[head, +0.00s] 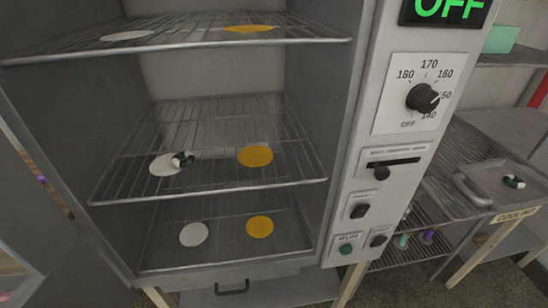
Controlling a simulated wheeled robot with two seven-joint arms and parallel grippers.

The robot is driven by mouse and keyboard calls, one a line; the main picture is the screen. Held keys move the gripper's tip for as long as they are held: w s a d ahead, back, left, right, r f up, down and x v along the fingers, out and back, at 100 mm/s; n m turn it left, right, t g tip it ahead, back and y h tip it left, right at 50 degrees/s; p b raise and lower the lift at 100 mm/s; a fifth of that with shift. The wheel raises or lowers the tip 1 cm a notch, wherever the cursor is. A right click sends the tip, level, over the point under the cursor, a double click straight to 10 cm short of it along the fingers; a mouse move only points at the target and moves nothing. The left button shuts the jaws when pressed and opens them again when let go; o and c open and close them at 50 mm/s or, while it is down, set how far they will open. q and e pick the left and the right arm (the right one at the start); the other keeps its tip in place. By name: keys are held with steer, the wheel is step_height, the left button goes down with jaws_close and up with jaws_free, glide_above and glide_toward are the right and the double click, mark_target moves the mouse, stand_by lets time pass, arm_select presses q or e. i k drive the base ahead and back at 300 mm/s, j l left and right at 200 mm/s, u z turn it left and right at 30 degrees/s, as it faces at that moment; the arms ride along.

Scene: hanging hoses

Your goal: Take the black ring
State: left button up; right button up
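A small black ring (177,156) with white and green parts sits at the right edge of the white disc (161,166) on the middle wire rack (210,189) of the open oven cabinet. A second small ring-like piece in black and white, with some green (513,181), lies on the metal tray at the right, by the cooling label. Both pieces are small, so their details are hard to tell. Neither of my grippers is in the head view.
Orange discs (255,156) lie on the right of each rack, white ones on the left. A control panel (372,160) with a dial and switches borders the oven's right; its display reads OFF. The cooling tray (480,187) has a raised handle. Green and purple pieces (429,236) sit below.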

mark_target(512, 180)
steer(key=z, duration=1.55)
